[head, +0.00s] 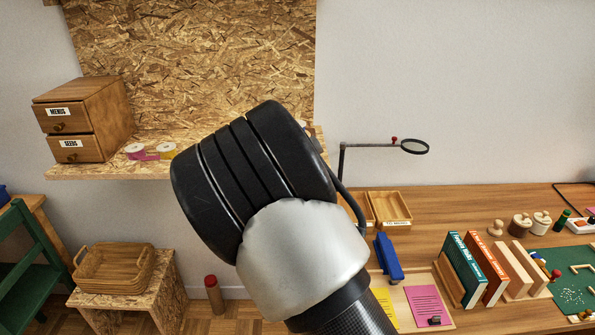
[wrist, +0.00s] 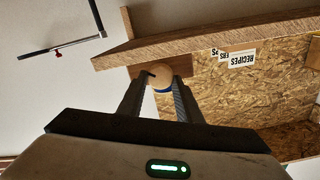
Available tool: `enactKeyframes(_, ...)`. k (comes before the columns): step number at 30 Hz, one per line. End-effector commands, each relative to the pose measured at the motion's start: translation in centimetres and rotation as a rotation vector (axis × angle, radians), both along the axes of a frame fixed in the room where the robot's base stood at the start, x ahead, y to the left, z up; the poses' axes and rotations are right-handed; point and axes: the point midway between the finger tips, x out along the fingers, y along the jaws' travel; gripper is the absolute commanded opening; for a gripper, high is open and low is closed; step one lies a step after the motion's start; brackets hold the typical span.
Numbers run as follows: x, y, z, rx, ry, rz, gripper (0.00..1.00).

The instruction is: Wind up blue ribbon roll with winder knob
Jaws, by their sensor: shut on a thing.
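In the wrist view my gripper (wrist: 160,78) has its two dark fingers closed on a round, pale wooden winder knob (wrist: 157,72). A blue edge of the ribbon roll (wrist: 163,90) shows just below the knob, between the fingers. The rest of the blue roll is hidden by the knob and fingers. In the head view my arm covers the gripper, the knob and the blue roll. How much ribbon is wound cannot be told.
The OSB shelf (head: 95,173) carries a drawer box (head: 85,118), a magenta ribbon roll (head: 135,150) and a yellow one (head: 167,150), left of my arm. A magnifier (head: 414,146) on an arm stands right. The desk (head: 440,205) holds trays, books and a stapler-like blue thing (head: 387,258).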

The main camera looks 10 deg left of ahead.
Motion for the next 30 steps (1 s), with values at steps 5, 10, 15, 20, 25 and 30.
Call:
enactKeyframes(5, 0.05, -0.16, -0.54, 0.129, 0.029, -0.002, 0.09)
enactKeyframes(10, 0.06, -0.19, -0.5, 0.227, 0.055, -0.001, 0.09)
enactKeyframes(15, 0.03, -0.14, -0.35, 0.297, 0.075, 0.0, 0.09)
enactKeyframes(20, 0.01, -0.13, -0.23, 0.331, 0.085, 0.0, 0.09)
enactKeyframes(25, -0.01, -0.09, -0.09, 0.343, 0.089, 0.001, 0.09)
enactKeyframes(30, -0.01, -0.07, -0.08, 0.342, 0.09, 0.001, 0.09)
